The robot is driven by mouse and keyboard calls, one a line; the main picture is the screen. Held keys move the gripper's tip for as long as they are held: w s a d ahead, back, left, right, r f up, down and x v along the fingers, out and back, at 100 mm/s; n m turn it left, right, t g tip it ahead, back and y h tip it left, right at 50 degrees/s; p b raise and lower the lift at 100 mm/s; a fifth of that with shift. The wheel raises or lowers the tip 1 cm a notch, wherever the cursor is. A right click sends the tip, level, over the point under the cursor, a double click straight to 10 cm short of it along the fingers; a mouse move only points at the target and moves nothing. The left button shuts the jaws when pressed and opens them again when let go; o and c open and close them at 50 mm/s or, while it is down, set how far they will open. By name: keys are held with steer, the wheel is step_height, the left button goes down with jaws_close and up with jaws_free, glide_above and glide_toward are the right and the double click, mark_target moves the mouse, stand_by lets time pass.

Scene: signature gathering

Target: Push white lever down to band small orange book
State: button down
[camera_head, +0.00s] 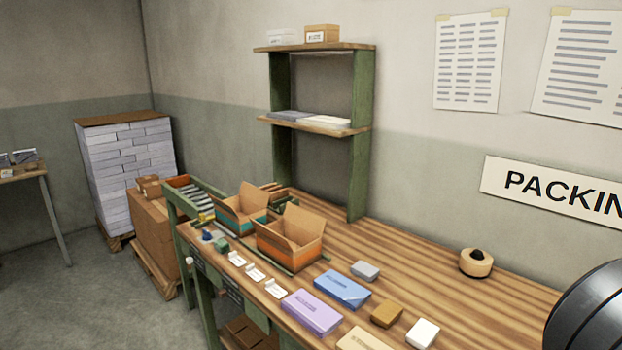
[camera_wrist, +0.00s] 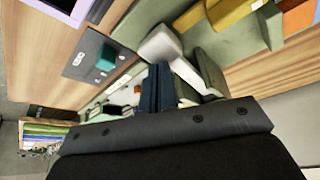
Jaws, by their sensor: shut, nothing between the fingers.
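My gripper (camera_wrist: 157,90) shows in the wrist view as two dark blue fingers, close together with nothing between them. A white rounded piece (camera_wrist: 160,45), perhaps the white lever, is just beyond the fingertips beside green machine parts (camera_wrist: 212,72). I cannot tell whether the fingers touch it. An orange patch (camera_wrist: 298,18) is at the upper right edge of the wrist view, beside a yellow part (camera_wrist: 222,12). I cannot tell whether the orange patch is the small book. The head view shows neither my gripper nor the lever clearly.
In the wrist view, a dark panel (camera_wrist: 78,62) with buttons and a teal piece (camera_wrist: 104,56) lies left of the fingers. In the head view, open cartons (camera_head: 290,246), a purple book (camera_head: 311,311), a blue book (camera_head: 342,289) and a tape roll (camera_head: 476,262) are on the wooden bench.

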stand_by(0.4)
step_height(320, 180, up, 9)
stand_by(0.9)
steer(key=shift+f, duration=0.1)
steer(key=shift+f, duration=1.9)
